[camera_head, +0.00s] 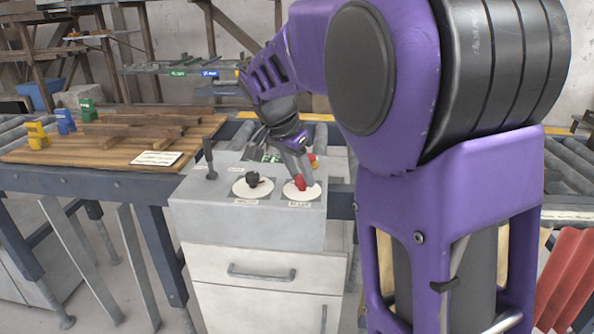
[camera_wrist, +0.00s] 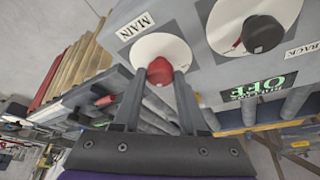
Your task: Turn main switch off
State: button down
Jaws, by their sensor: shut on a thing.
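The main switch is a red knob (camera_head: 301,184) on a round white plate, on the sloped top of a grey control box (camera_head: 250,228). In the wrist view the red knob (camera_wrist: 160,71) sits beside a "MAIN" label (camera_wrist: 135,27). My gripper (camera_head: 299,177) reaches down to it from behind. In the wrist view my gripper (camera_wrist: 162,75) has its two fingers on either side of the knob, shut on it. The fingers partly cover the knob, so its exact pointing direction is hard to read.
A black knob (camera_head: 252,180) on its own white plate is beside the red one. A small display (camera_wrist: 257,87) shows green text including "OFF". A dark lever (camera_head: 209,158) rises at the box's left. A wooden table (camera_head: 60,150) with coloured blocks stands left; roller conveyors lie behind.

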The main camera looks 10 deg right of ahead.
jog(key=shift+m, duration=0.8)
jog(key=shift+g, duration=0.3)
jog(key=shift+c, duration=2.3)
grip_release()
jog(key=p+v, duration=0.3)
jog(key=v, duration=1.4)
jog(key=shift+a, duration=0.25)
jog(key=shift+r, duration=0.1)
